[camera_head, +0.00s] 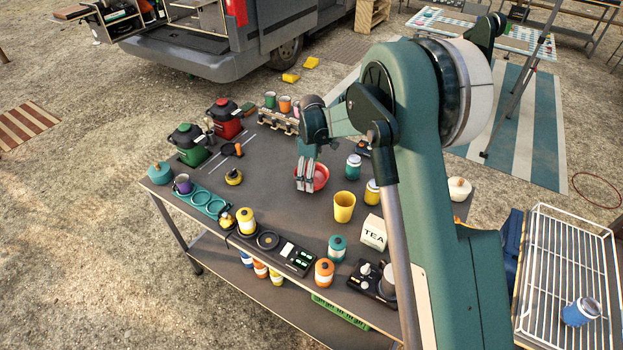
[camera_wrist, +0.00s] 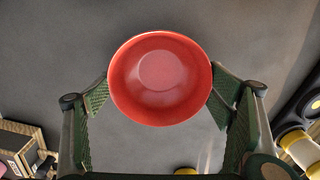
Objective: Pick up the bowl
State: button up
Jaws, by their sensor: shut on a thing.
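The red bowl (camera_head: 321,177) is at the middle of the dark table (camera_head: 282,215), partly hidden behind my gripper (camera_head: 306,180) in the head view. In the wrist view the bowl (camera_wrist: 160,108) faces the camera, open side up and empty. The green finger pads of my gripper (camera_wrist: 160,90) press on its left and right sides. My gripper is shut on the bowl. I cannot tell whether its base touches the table or is slightly above it.
A yellow cup (camera_head: 344,207), a blue-lidded jar (camera_head: 353,167) and a white tea box (camera_head: 373,233) stand right of the bowl. A yellow jar (camera_head: 245,221) and a black panel (camera_head: 285,256) line the front edge. The tabletop left of the bowl is mostly clear.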

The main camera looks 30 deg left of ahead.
jog(key=shift+r, duration=0.15)
notch_tip(320, 180, up, 10)
jog(key=shift+p, duration=0.3)
